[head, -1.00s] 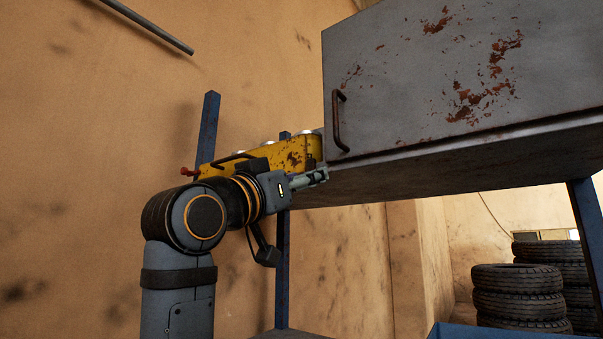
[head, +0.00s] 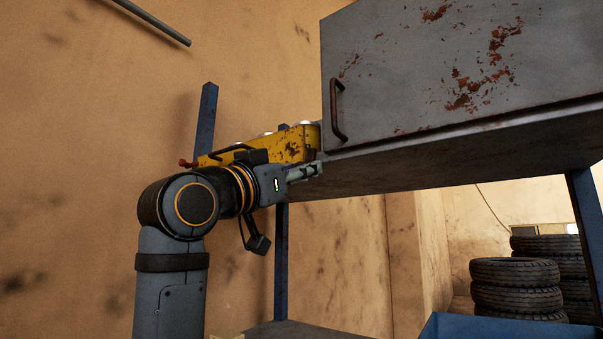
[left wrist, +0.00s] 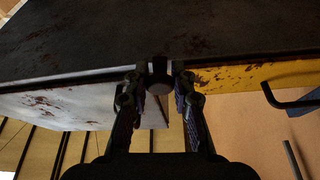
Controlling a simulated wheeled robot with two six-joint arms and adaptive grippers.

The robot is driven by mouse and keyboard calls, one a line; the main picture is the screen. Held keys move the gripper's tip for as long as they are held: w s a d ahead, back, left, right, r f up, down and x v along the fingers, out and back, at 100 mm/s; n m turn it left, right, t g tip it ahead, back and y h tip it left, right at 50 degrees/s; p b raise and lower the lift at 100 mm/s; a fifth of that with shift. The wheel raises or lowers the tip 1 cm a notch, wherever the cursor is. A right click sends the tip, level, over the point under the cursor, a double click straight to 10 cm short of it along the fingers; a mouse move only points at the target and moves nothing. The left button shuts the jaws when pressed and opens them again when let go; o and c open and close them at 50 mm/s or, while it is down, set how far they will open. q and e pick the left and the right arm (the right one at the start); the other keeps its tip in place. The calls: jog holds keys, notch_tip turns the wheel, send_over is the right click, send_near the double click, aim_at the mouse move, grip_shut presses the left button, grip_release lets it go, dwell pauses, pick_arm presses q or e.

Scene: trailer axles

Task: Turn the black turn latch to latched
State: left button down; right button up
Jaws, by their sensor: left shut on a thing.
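The black turn latch (left wrist: 158,72) shows in the left wrist view as a dark block at the edge of the dark panel. My left gripper (left wrist: 158,88) has one finger on each side of it and is shut on it. In the head view my left gripper (head: 305,172) is at the lower left corner of the grey cabinet (head: 420,75), beside the yellow box. The latch itself is hidden or too small to make out there. How far the latch is turned cannot be told. My right gripper is not in view.
A yellow rusty box (head: 290,145) with a dark handle is behind my left wrist. A bar handle (head: 336,110) stands out from the cabinet front. Blue posts (head: 282,265) stand below. Stacked tyres (head: 515,287) are at the lower right. The space under the cabinet is open.

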pick_arm(q)
jog(key=m+g+h, duration=0.1)
jog(key=m, duration=0.2)
jog(key=shift+m, duration=0.4)
jog(key=m+g+h, duration=0.1)
jog(key=m, duration=0.1)
jog(key=shift+r+m+g, duration=0.1)
jog(key=shift+m+g, duration=0.2)
jog(key=shift+g, duration=0.1)
jog(key=m+g, duration=0.1)
jog(key=m, duration=0.2)
jog(key=m+g+p, duration=0.1)
jog(key=m, duration=0.1)
jog(key=shift+m+h, duration=0.3)
jog(key=shift+m, duration=0.1)
jog(key=shift+m+g+p, duration=0.35)
jog(key=shift+m+g, duration=0.15)
jog(key=shift+m, duration=0.5)
jog(key=c, duration=1.1)
grip_release()
jog(key=shift+s, duration=0.1)
